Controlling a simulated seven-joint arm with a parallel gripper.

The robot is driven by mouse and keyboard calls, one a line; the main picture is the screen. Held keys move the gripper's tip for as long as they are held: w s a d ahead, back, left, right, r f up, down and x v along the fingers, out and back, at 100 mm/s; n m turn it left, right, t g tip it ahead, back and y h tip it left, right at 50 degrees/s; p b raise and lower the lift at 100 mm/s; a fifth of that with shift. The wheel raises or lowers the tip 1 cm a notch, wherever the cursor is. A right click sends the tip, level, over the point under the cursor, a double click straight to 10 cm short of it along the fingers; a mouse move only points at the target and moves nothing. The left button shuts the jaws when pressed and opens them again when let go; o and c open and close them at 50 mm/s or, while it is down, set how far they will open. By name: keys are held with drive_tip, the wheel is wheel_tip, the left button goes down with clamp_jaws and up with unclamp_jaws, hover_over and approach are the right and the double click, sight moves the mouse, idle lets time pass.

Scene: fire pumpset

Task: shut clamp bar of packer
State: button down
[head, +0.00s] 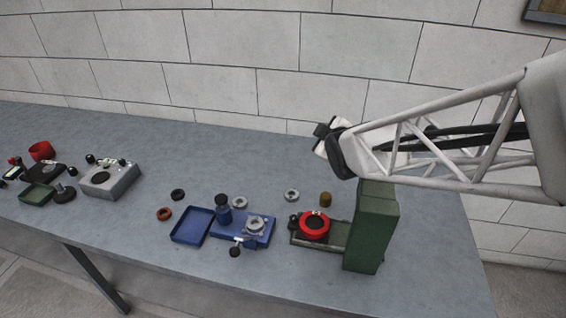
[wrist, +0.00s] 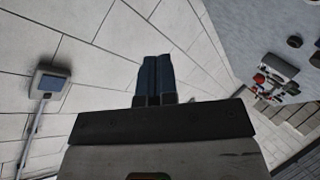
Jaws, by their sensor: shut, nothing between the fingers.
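I cannot tell for sure which device is the packer. A blue fixture (head: 236,232) stands at the middle of the table, with a metal ring on it and a lever with a black knob (head: 235,252) at its front. To its right is a green device with a red ring (head: 314,226) on its base and a tall green block (head: 371,233). A grey box (head: 110,181) with black knobs stands farther left. My gripper (head: 322,140) is shut and empty, raised above the table behind the green device. Its dark fingers (wrist: 155,79) are together in the wrist view, apart from any object.
A blue tray (head: 192,226) lies left of the blue fixture. Loose rings, a brown cylinder (head: 326,199) and a red cup (head: 41,150) are on the table (head: 170,143). The table's back strip is clear. The wrist view shows a panel on a post (wrist: 50,83).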

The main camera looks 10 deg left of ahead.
drive_tip(key=s+a+f+n+y, duration=0.4)
drive_tip(key=s+a+f+n, duration=0.1)
drive_tip(key=s+f+n, duration=0.15)
drive_tip(key=s+a+f+n+y, duration=0.3)
drive_tip(key=s+a+f+n, duration=0.2)
drive_tip(key=f, duration=0.3)
drive_tip(key=s+f+n+y, duration=0.1)
drive_tip(key=s+f+n, duration=0.1)
drive_tip(key=s, duration=0.1)
drive_tip(key=s+f+n+y, duration=0.1)
drive_tip(key=s+f, duration=0.2)
drive_tip(key=s, duration=0.1)
drive_tip(key=s+f+n+g+y, duration=0.1)
drive_tip(key=s+f+n+y, duration=0.1)
drive_tip(key=s, duration=0.2)
drive_tip(key=shift+f+n, duration=0.3)
drive_tip(key=shift+n, duration=0.05)
drive_tip(key=s+d+f+n+y, duration=0.3)
drive_tip(key=s+f, duration=0.3)
drive_tip(key=s, duration=0.5)
drive_tip(key=shift+s+d+f+n+g, duration=0.15)
drive_tip(key=shift+s+d+n+g, duration=0.2)
drive_tip(key=shift+d+n, duration=0.4)
drive_tip(key=shift+a, duration=0.2)
